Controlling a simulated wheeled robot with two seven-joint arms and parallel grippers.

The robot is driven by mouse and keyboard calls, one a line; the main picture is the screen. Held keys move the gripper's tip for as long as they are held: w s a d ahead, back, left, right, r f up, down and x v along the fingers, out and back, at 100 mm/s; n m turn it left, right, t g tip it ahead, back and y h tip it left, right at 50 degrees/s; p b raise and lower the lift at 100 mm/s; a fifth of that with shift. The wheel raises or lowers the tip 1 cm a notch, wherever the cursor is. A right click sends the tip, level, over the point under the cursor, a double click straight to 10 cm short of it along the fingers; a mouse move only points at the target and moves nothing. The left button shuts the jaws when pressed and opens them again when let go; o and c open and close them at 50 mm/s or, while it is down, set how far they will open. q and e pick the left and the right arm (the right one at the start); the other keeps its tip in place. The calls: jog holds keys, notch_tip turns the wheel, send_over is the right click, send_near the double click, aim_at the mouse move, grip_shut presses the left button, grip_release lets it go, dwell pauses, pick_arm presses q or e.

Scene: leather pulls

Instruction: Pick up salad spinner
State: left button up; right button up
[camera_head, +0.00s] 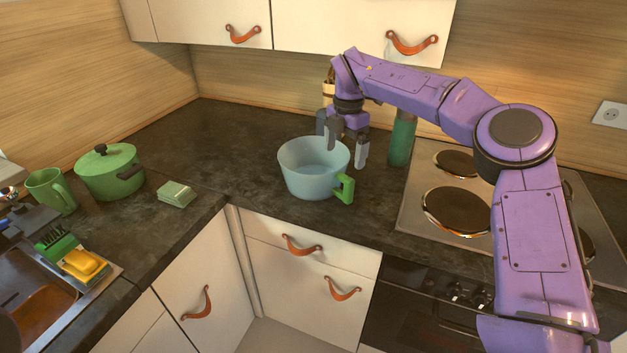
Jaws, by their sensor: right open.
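The likely salad spinner is a pale blue, open bowl (303,182) with a green handle at its right front. It stands upright on the dark counter, near the inner corner, left of the stove. My right gripper (347,148) is open and empty and points down at the bowl's back right rim. One finger shows over the rim and the other just right of the bowl. I cannot tell whether either finger touches it. My left gripper is not in view.
A green bottle (401,141) stands close behind the gripper, with other items partly hidden by my arm. The stove (425,232) is to the right. A green pot (108,176), mug (47,190) and small green box (176,194) are left. The counter between is clear.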

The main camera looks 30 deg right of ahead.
aim_at(343, 175)
jog(key=f, duration=0.3)
jog(key=f+p, duration=0.1)
jog(key=shift+w+f, duration=0.3)
jog(key=shift+f, duration=0.05)
jog(key=shift+s+f, duration=0.15)
jog(key=shift+f, duration=0.15)
notch_tip(343, 175, down, 5)
jog(key=p, duration=0.2)
jog(key=shift+s+d+p, duration=0.1)
jog(key=shift+p, duration=0.25)
jog(key=shift+f, duration=0.2)
jog(key=shift+s+r, duration=0.1)
jog(key=c, duration=1.5)
